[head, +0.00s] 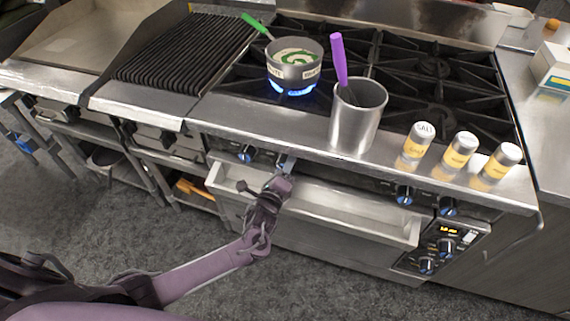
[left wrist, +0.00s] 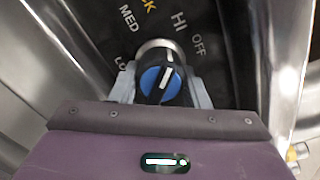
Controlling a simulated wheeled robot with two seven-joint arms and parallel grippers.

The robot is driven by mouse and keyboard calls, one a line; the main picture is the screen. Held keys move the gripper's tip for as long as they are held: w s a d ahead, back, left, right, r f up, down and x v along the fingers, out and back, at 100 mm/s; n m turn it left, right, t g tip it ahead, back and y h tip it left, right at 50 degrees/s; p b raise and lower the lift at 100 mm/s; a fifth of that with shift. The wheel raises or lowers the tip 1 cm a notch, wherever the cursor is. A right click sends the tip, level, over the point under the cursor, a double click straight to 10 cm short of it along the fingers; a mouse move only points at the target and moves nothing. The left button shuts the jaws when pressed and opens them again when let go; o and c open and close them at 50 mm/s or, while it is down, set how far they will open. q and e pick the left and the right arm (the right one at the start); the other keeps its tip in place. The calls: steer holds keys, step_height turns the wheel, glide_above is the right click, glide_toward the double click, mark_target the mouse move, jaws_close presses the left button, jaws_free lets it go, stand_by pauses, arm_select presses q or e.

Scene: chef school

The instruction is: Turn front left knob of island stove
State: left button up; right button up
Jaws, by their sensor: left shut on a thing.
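The island stove (head: 300,165) has a row of knobs along its front panel. My left gripper (head: 287,162) reaches the panel from below, at a knob on the left part of the row. In the left wrist view, my left gripper (left wrist: 160,92) is shut on a black and blue knob (left wrist: 160,80), one finger on each side. The knob's white mark points nearly straight up. The panel shows OFF, HI, MED and LO lettering around it. Another knob (head: 246,153) is just left of the gripper. My right gripper is not in view.
A pot (head: 297,72) stands over a lit blue flame. A metal canister (head: 357,125) with a purple-handled utensil and several shakers (head: 418,143) stand on the front ledge. The oven drawer front (head: 330,205) juts out below the knobs.

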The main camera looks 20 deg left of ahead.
arm_select(q)
steer(key=m+p, duration=0.1)
steer(key=m, duration=0.3)
steer(key=shift+m, duration=0.3)
steer(key=m, duration=0.2)
steer(key=m+p, duration=0.1)
steer(key=m, duration=0.1)
steer(key=shift+a+f, duration=0.1)
steer(key=shift+f, duration=0.1)
steer(key=shift+m, duration=0.3)
steer(key=o, duration=1)
steer(key=shift+c, duration=0.2)
steer(key=s, duration=0.7)
steer(key=shift+s+a+p, duration=0.15)
steer(key=shift+s+p, duration=0.2)
steer(key=shift+s, duration=0.05)
